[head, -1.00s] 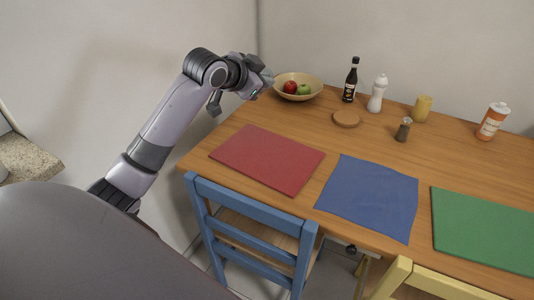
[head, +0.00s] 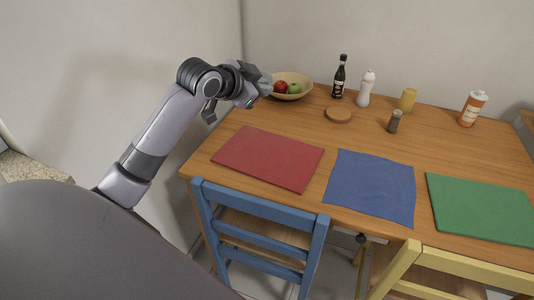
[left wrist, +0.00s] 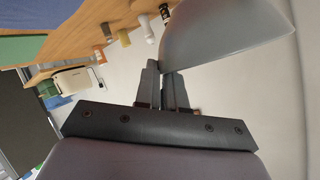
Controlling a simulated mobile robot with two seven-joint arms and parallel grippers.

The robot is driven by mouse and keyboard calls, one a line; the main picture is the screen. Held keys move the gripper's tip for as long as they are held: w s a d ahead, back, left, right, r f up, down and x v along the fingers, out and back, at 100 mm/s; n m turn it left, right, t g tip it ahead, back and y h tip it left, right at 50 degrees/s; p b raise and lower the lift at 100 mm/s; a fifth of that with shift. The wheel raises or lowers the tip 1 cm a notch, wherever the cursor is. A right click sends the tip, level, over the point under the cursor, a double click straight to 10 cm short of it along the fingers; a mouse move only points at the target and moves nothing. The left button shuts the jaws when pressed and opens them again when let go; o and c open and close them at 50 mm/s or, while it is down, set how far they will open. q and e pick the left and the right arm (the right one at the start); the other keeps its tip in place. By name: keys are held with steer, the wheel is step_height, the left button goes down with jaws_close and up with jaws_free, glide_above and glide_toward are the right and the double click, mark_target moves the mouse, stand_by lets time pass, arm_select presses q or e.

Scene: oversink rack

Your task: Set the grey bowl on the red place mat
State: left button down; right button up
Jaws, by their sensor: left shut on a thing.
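The red place mat (head: 268,158) lies flat and bare on the table's left end, behind the blue chair. My left gripper (head: 247,98) is raised at the table's back left, above and behind the mat. In the left wrist view my left gripper (left wrist: 164,72) is shut on the rim of the grey bowl (left wrist: 215,35), which looks tilted on its side. In the head view I cannot clearly make out the bowl at the hand. My right gripper is not in view.
A fruit bowl (head: 293,90) stands just right of my left gripper. A dark bottle (head: 339,78), white bottle (head: 366,90) and other small items line the table's back. A blue mat (head: 371,187) and green mat (head: 480,208) lie to the right. A blue chair (head: 262,228) stands in front.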

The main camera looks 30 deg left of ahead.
arm_select(q)
step_height(320, 180, down, 20)
steer(key=shift+r+b, duration=0.25)
steer(key=shift+b, duration=0.65)
steer(key=shift+f, duration=0.1)
steer(key=c, duration=1.2)
jaws_free()
steer(key=shift+f, duration=0.1)
steer(key=shift+r, duration=0.2)
steer(key=p+v, duration=0.1)
steer(key=v, duration=1.1)
